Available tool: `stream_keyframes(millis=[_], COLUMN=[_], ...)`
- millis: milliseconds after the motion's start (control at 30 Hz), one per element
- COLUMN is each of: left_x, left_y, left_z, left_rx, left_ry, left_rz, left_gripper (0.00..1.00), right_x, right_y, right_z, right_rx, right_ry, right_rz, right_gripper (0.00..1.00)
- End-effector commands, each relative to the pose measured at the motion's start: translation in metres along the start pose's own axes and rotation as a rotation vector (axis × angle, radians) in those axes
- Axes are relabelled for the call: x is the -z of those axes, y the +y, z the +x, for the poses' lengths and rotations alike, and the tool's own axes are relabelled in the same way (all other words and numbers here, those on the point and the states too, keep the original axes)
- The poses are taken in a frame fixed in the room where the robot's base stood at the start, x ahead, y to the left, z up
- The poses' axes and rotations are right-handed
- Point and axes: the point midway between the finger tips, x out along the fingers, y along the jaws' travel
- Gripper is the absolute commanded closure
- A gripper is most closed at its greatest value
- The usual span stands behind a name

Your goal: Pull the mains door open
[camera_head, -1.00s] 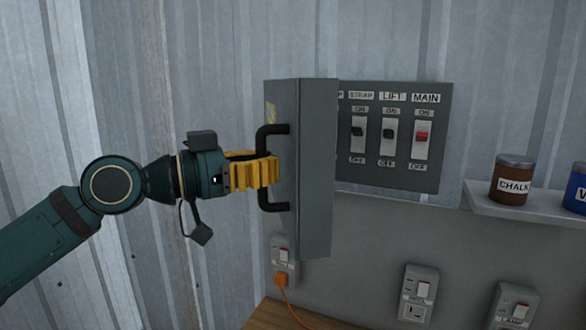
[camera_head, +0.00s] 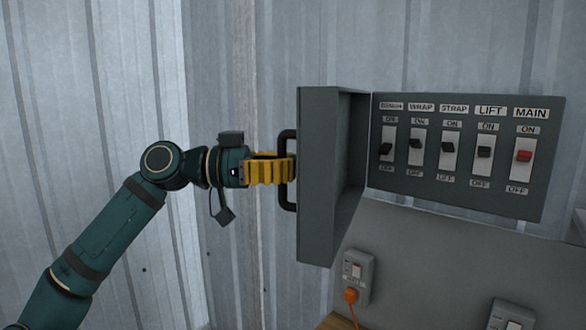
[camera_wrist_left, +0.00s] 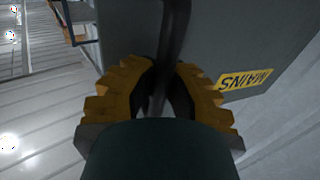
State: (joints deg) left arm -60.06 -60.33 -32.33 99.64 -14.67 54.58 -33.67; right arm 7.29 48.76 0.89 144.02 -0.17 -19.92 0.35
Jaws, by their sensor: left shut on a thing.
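The grey mains door (camera_head: 318,170) stands swung out from its switch panel (camera_head: 385,190), hinged at the panel's left side. Its black bar handle (camera_head: 288,140) is on the outer face. My left gripper (camera_head: 290,170) is shut on the handle, its yellow fingers around the bar. In the left wrist view the dark handle bar (camera_wrist_left: 176,40) passes between the two yellow fingers (camera_wrist_left: 160,88), and a yellow MAINS label (camera_wrist_left: 245,82) shows on the door face. My right gripper is not in view.
The panel has several labelled switches, with a red MAIN switch (camera_head: 523,156) at the right. Below are a socket with an orange plug (camera_head: 351,296) and another wall socket (camera_head: 512,315). A corrugated metal wall (camera_head: 90,80) stands behind my left arm.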

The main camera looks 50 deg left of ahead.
Motion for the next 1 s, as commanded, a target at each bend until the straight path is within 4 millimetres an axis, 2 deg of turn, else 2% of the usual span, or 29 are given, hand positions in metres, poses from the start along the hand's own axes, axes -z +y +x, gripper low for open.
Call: stream_keyframes(millis=[233, 267, 333, 733, 867, 1000], left_x=[-0.001, -0.001, -0.001, 0.0, 0.0, 0.0], left_y=[0.001, 0.001, 0.001, 0.0, 0.0, 0.0], left_z=[0.0, 0.0, 0.0, -0.005, -0.022, -0.051], left_rx=[-0.003, -0.003, -0.003, 0.001, 0.004, 0.005], left_ry=[-0.003, -0.003, -0.003, 0.0, 0.001, 0.002], left_rz=[0.0, 0.0, 0.0, -0.001, -0.001, -0.001], left_gripper=[1.0, 0.79, 0.55, 0.54, 0.54, 0.54], right_x=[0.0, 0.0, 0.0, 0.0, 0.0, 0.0], right_y=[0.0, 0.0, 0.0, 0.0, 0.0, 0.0], right_z=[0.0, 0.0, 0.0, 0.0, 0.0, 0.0], right_rx=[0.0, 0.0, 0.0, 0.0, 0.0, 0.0], right_ry=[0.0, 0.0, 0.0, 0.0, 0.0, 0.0], right_rz=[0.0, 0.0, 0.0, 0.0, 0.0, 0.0], right_gripper=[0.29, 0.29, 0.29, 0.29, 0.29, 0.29])
